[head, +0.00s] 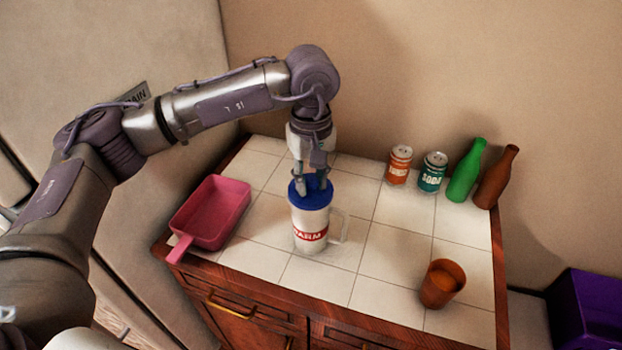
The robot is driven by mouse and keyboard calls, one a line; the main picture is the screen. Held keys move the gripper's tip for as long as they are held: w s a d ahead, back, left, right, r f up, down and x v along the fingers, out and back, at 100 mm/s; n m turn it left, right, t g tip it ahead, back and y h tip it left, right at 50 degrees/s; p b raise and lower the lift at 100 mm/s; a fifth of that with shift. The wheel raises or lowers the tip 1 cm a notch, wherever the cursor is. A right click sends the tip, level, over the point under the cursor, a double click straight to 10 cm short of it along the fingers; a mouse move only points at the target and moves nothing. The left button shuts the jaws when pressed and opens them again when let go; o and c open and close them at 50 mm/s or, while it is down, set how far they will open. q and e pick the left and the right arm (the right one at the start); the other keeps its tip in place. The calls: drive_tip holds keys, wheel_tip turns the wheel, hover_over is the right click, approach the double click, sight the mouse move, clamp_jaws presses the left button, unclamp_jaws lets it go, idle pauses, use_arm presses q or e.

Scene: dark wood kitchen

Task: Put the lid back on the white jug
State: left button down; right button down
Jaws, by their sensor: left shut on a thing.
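The white jug (311,224) stands upright on the tiled counter, with a red label and a handle on its right side. The blue lid (310,197) is at the jug's top, over its mouth. My left gripper (311,186) points down from above and is shut on the lid. I cannot tell whether the lid sits fully on the rim or is just above it. My right gripper is not in the view.
A pink pan (212,213) lies left of the jug. An orange can (399,165), a green soda can (432,173), a green bottle (466,171) and a brown bottle (496,178) stand at the back right. An orange-brown cup (441,284) is at front right. Tiles around the jug are clear.

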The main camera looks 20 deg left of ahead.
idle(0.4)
use_arm(q)
drive_tip(key=shift+c, duration=1.4)
unclamp_jaws()
drive_tip(key=shift+r, duration=0.1)
drive_tip(key=shift+r+p, duration=1.55)
drive_tip(key=shift+r, duration=1.85)
clamp_jaws()
